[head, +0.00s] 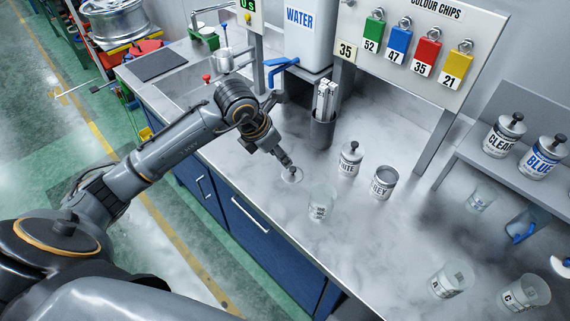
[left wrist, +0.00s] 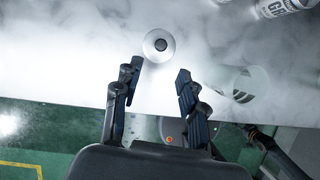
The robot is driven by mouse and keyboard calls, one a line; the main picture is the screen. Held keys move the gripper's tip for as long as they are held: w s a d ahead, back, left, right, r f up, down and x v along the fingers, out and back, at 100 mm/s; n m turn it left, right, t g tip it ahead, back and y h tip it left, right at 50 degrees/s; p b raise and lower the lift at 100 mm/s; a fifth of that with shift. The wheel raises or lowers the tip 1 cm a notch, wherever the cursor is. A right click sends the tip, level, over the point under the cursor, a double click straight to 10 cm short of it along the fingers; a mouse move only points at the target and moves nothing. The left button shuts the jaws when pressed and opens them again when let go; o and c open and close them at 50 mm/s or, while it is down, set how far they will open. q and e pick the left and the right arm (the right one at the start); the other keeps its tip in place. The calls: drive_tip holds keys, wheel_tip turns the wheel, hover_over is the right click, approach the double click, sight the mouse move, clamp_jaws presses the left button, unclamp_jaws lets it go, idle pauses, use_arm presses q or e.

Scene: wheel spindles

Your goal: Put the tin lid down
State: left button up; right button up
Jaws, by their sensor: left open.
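The tin lid (head: 291,175), a small pale disc with a dark knob, lies on the counter near its front edge. In the left wrist view the lid (left wrist: 159,46) is seen from above, knob up, just beyond my fingertips. My left gripper (head: 287,162) is right over the lid in the head view. In the left wrist view my left gripper (left wrist: 157,72) has its fingers spread, with nothing between them. The grey tin (head: 381,185) stands to the right with no knobbed lid on top. My right gripper is not in view.
A clear beaker (head: 321,203) stands close to the right of the lid. The white tin (head: 349,160) has a knobbed lid. A dark holder (head: 322,130) stands behind. More beakers (head: 450,280) are at the lower right. The marble counter (head: 395,245) is clear in between.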

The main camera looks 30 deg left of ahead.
use_arm(q)
drive_tip(key=shift+v, duration=1.3)
